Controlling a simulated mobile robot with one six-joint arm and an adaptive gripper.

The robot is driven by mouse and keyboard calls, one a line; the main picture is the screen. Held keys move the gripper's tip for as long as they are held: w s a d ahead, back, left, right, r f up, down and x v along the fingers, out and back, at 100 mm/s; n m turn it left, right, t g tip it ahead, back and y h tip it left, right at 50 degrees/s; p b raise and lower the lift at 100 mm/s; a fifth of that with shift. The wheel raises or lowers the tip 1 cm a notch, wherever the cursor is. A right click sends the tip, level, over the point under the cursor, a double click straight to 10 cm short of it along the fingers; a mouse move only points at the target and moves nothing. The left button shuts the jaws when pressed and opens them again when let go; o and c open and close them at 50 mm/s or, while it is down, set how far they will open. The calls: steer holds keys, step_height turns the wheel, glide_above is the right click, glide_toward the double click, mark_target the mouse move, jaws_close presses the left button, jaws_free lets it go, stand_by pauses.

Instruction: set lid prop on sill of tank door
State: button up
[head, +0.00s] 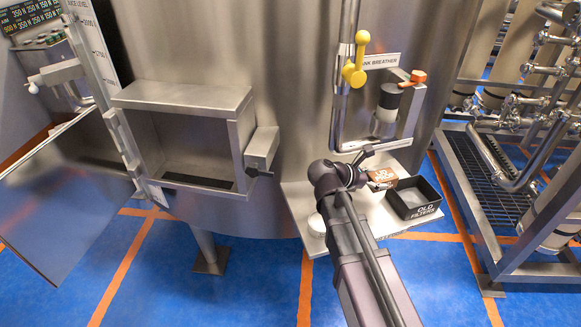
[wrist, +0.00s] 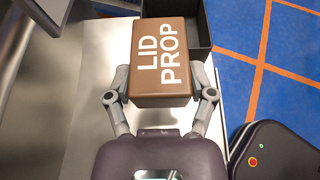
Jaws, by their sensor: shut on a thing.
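The lid prop (wrist: 163,60) is a brown block with white "LID PROP" lettering. My gripper (wrist: 162,88) is shut on it, one finger on each side, in the wrist view. In the head view the lid prop (head: 381,176) shows small at my gripper (head: 370,178), just left of the black tray. I cannot tell whether it touches the metal shelf below. The tank door (head: 75,195) stands swung open at the left. The sill (head: 195,183) is the lower edge of the square opening in the tank, left of my arm, with a dark strip just inside.
A black tray marked "OLD FILTERS" (head: 414,198) sits on the metal shelf (head: 305,215) beside the lid prop. A latch box (head: 262,148) juts out at the opening's right side. A yellow valve handle (head: 355,62) and a breather canister (head: 388,103) are above the shelf.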

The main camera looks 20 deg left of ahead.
steer(key=shift+n+t+y, duration=0.5)
steer(key=shift+n, duration=0.1)
steer(key=a, duration=0.1)
steer(key=s+a+r+p, duration=0.1)
steer(key=s+a+r, duration=0.1)
steer(key=a, duration=0.1)
steer(key=shift+s+p, duration=0.2)
steer(key=shift+p, duration=0.15)
